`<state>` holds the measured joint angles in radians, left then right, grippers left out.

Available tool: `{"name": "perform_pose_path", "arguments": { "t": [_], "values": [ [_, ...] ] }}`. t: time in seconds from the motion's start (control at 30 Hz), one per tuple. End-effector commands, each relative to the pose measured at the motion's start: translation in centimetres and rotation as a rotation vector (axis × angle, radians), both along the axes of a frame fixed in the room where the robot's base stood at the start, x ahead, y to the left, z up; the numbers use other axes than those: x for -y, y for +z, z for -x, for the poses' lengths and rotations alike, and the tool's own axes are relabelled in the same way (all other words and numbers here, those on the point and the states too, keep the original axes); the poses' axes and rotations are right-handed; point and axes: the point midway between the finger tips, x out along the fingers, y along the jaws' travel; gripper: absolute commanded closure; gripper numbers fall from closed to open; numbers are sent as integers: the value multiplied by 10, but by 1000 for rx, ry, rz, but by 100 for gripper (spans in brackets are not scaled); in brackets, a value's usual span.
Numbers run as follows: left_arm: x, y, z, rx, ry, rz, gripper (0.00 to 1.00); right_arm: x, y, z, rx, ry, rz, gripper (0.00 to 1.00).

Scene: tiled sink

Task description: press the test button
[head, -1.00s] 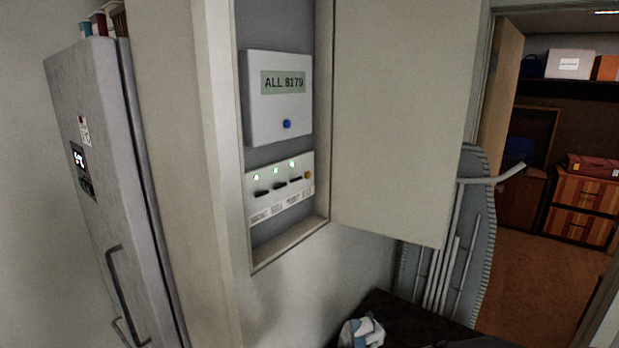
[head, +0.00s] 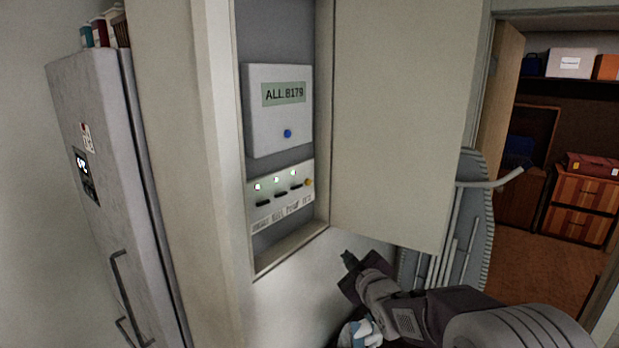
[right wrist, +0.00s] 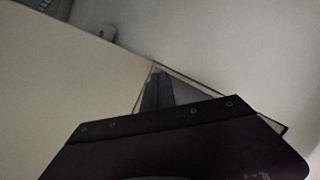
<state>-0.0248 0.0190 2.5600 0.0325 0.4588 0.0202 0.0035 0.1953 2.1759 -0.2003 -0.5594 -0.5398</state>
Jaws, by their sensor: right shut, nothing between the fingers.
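An open wall cabinet (head: 290,252) holds a white box (head: 278,108) with a display reading "ALL 8179" and a blue round button (head: 287,133). Below it is a white switch panel (head: 280,207) with several green lights, dark switches and a small yellow-orange button (head: 309,182) at its right end. The labels are too small to read, so I cannot tell which button is the test one. My right gripper (head: 347,258) is shut and empty, below and right of the cabinet, apart from both buttons. Its fingers also show in the right wrist view (right wrist: 158,88). My left gripper is out of view.
The open cabinet door (head: 400,110) stands to the right of the recess. A folded ironing board (head: 470,235) leans behind my right arm. A grey fridge (head: 105,180) stands at left. The space before the cabinet is clear.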

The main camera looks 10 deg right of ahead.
Motion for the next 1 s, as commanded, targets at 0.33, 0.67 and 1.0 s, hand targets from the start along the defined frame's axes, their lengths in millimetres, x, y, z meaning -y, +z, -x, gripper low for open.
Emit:
{"name": "perform_pose_path", "arguments": {
  "t": [0.33, 0.67, 1.0],
  "values": [
    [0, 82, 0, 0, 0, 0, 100, -5, 153, -68, 399, 105, 148, 100],
    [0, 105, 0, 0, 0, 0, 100, 12, 138, -83, 340, 83, 148, 100],
    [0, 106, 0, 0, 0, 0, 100, 9, 138, -86, 340, 84, 148, 100]
  ]
}}
